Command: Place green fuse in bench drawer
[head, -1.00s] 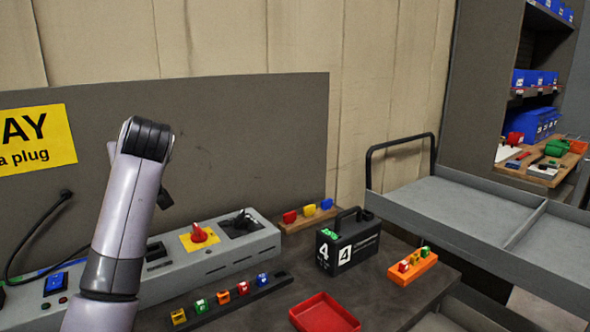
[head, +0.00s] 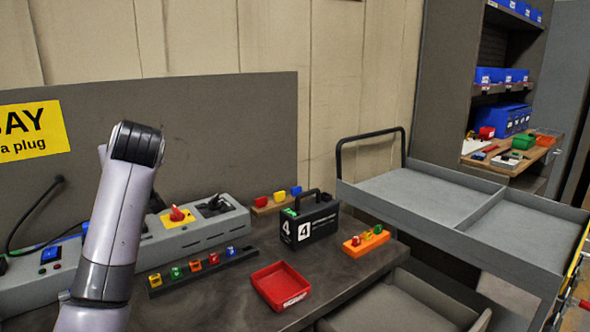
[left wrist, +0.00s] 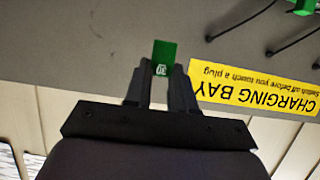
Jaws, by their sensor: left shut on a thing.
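My left gripper (left wrist: 161,72) is shut on a green fuse (left wrist: 164,52) marked 30, seen in the left wrist view against the grey panel. In the head view my left arm rises at the left, and the gripper and fuse are mostly hidden behind it. An open grey drawer (head: 385,307) shows under the bench (head: 345,275) at the bottom of the head view, to the right of my arm. Its visible inside looks empty, and its near part is cut off. My right gripper is not in view.
A red tray (head: 281,286), a strip of coloured fuses (head: 205,269), a black case marked 4 (head: 311,224) and an orange fuse block (head: 366,239) stand on the bench. A grey charger (head: 190,235) lies behind. A grey cart (head: 420,194) stands at the right.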

